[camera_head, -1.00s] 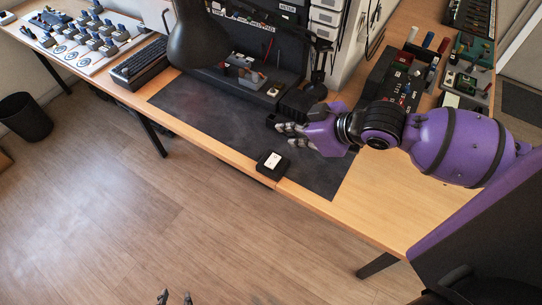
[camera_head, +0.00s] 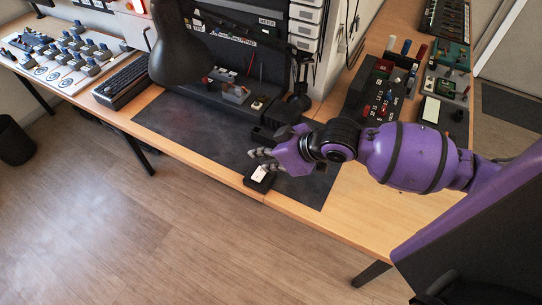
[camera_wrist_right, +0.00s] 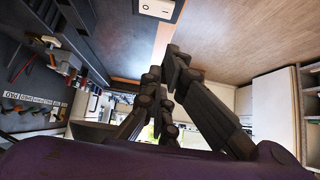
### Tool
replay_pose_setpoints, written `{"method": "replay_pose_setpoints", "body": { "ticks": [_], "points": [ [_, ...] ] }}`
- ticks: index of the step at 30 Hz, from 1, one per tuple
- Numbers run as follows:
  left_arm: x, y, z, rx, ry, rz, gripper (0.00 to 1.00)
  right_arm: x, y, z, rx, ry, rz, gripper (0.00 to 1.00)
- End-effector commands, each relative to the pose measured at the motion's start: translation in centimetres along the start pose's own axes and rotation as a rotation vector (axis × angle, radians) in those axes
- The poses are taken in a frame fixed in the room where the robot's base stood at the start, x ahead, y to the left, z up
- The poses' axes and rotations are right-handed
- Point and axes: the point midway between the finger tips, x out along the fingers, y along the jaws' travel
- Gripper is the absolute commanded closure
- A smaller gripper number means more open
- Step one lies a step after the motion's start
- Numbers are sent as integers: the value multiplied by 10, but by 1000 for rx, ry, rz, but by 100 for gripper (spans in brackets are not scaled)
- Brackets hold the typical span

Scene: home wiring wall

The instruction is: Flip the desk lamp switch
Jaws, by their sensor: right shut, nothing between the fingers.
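The desk lamp switch is a small black box with a white rocker (camera_head: 260,174) at the front edge of the dark desk mat. In the right wrist view the rocker switch (camera_wrist_right: 157,8) shows at the top edge, with its two marks visible. My right gripper (camera_head: 258,160) is shut and empty, just behind and above the switch box, covering part of it. In the right wrist view its fingers (camera_wrist_right: 165,72) are together, apart from the switch in the picture. Contact cannot be told. The black desk lamp (camera_head: 178,55) stands at the back. My left gripper is not in view.
The dark mat (camera_head: 190,125) is mostly clear left of my right arm. A keyboard (camera_head: 122,85) and a panel of switches (camera_head: 65,75) lie at the left. Boards and modules (camera_head: 385,90) crowd the back right. A dark bin (camera_head: 14,142) stands on the floor.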

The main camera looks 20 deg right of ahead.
Motion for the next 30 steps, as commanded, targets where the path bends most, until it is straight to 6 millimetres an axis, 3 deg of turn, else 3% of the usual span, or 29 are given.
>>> {"method": "replay_pose_setpoints", "body": {
  "ticks": [6, 12, 19, 30],
  "points": [
    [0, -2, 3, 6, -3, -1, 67, 48, -1, 0, 3, 0, -2, 100],
    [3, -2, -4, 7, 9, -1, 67, 68, 0, 20, 1, -1, 0, 100],
    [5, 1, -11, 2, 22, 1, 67, 76, 0, 28, -1, 1, 1, 100],
    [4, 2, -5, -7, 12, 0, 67, 78, 2, 28, -1, 0, 0, 100]
  ]
}}
